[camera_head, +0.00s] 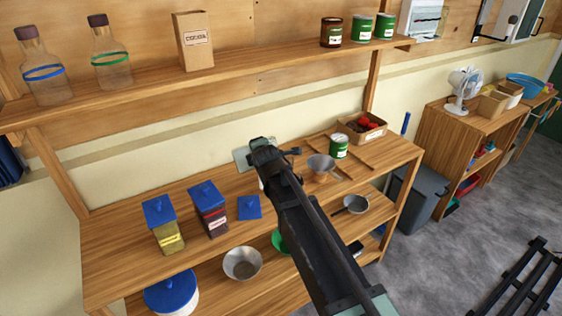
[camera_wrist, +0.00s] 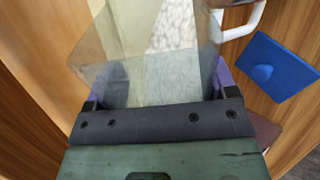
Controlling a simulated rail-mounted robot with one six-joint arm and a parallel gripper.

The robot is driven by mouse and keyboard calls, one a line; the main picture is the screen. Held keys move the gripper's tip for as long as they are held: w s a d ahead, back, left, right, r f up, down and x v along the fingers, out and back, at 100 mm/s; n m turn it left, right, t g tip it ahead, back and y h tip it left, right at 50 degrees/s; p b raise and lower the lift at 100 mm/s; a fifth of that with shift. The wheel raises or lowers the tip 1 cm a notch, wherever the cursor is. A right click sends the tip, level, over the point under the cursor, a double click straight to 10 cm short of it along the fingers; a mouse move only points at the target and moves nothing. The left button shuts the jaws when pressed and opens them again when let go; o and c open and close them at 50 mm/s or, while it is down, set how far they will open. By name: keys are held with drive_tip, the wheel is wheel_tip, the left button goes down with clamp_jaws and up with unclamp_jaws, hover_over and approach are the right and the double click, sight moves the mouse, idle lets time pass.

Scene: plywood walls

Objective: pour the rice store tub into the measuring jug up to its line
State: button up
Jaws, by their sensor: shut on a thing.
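My gripper (camera_head: 266,152) is shut on the clear rice store tub (camera_wrist: 110,45), which fills the upper middle of the wrist view. White rice (camera_wrist: 174,25) shows through its walls. In the head view the pale tub (camera_head: 241,158) sticks out to the left of my gripper, above the shelf top, and looks tilted. A white handle (camera_wrist: 246,22), apparently the measuring jug's, shows beside the tub in the wrist view. The jug's body and line are hidden. A loose blue lid (camera_head: 249,207) lies on the wood; it also shows in the wrist view (camera_wrist: 278,68).
Two blue-lidded tubs, one yellow (camera_head: 166,232) and one dark (camera_head: 209,215), stand left of the lid. A metal funnel (camera_head: 321,165), green tin (camera_head: 339,146) and produce box (camera_head: 362,127) stand right. The front left wood is clear.

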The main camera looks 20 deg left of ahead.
drive_tip(key=shift+w+d+r, duration=0.15)
drive_tip(key=shift+d, duration=0.05)
idle(1.2)
